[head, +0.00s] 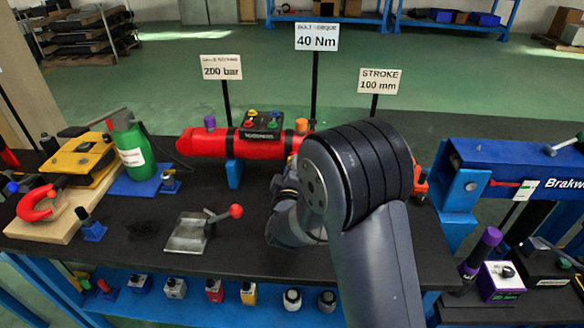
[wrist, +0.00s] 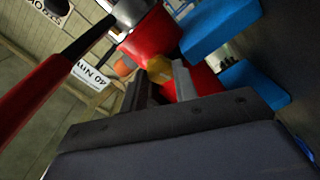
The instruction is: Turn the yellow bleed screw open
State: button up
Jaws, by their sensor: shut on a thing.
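The yellow bleed screw (wrist: 158,66) shows in the wrist view between the two grey fingers of my gripper (wrist: 161,78). The fingers are shut on it, one on each side, and hide part of it. It sits against a red body in the wrist view. In the head view my arm hides the screw and the fingers. The red cylinder (head: 205,143) lies across the bench there, its right part behind my arm. How far the screw is turned cannot be told.
On the cylinder stand a purple cap (head: 210,122), an orange cap (head: 301,125) and a block with coloured knobs (head: 262,121). A red-knobbed lever plate (head: 190,235) lies in front. A green bottle (head: 130,148) stands left. A blue beam (head: 510,172) is at right. Signs stand behind.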

jog(key=o, duration=1)
jog(key=s, duration=1)
jog(key=shift+s+a+b, duration=0.2)
jog(key=shift+s+b, duration=0.2)
jog(key=w, duration=1)
jog(key=shift+w+d+p, duration=0.2)
jog(key=shift+w+p, duration=0.1)
jog(key=shift+w, duration=0.1)
